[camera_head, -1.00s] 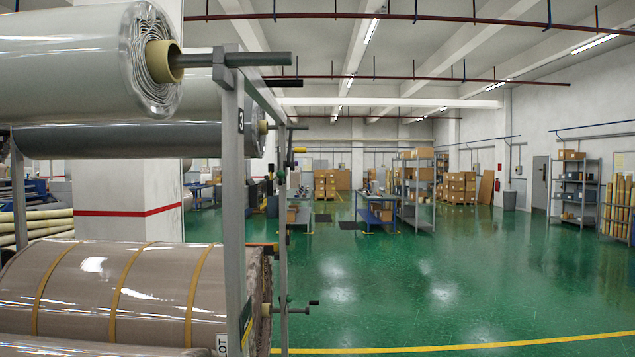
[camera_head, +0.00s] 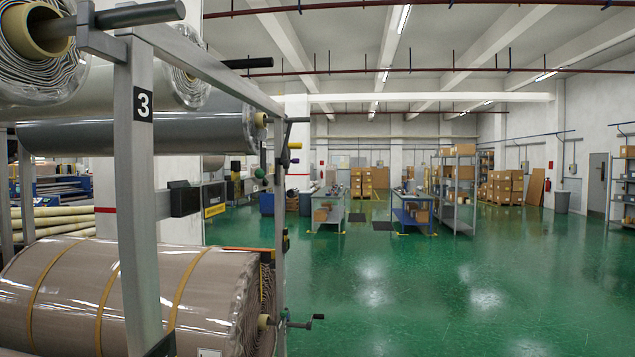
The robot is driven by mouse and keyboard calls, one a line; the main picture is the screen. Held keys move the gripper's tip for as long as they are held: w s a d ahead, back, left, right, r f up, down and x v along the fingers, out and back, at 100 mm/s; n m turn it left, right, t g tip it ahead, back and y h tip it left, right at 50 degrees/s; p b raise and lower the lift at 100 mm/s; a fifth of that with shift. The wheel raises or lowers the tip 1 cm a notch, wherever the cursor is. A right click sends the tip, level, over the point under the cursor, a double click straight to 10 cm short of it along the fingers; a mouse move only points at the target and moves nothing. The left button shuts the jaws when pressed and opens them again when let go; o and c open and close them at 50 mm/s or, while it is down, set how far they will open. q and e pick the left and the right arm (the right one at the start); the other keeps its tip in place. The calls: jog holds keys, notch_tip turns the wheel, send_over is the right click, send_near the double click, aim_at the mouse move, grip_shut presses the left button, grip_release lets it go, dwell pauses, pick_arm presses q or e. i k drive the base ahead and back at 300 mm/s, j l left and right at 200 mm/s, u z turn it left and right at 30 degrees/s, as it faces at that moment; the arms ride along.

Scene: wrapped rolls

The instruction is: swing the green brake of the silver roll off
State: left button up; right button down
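Wrapped rolls sit on a metal rack at the left. A pale, shiny roll (camera_head: 45,85) with a tan core is at the top left, cut by the frame edge. A grey-silver roll (camera_head: 130,134) lies below it. I cannot tell for sure which one is the silver roll. A small green knob (camera_head: 260,173) shows by the rack's farther post, below the grey-silver roll's end. It may be the green brake, but it is too small to tell its position. Neither of my grippers is in view.
A yellow handle (camera_head: 294,146) juts out higher. Green floor (camera_head: 430,290) at the right is clear.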

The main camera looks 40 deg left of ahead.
aim_at(259, 173)
jog(key=i+u, duration=0.2)
jog(key=i, duration=0.3)
jog(key=i+l+u, duration=0.25)
jog(key=i, duration=0.2)
jog(key=i+j+u, duration=0.15)
jog(key=u, duration=0.3)
jog(key=i+u, duration=0.65)
jog(key=u, duration=0.2)
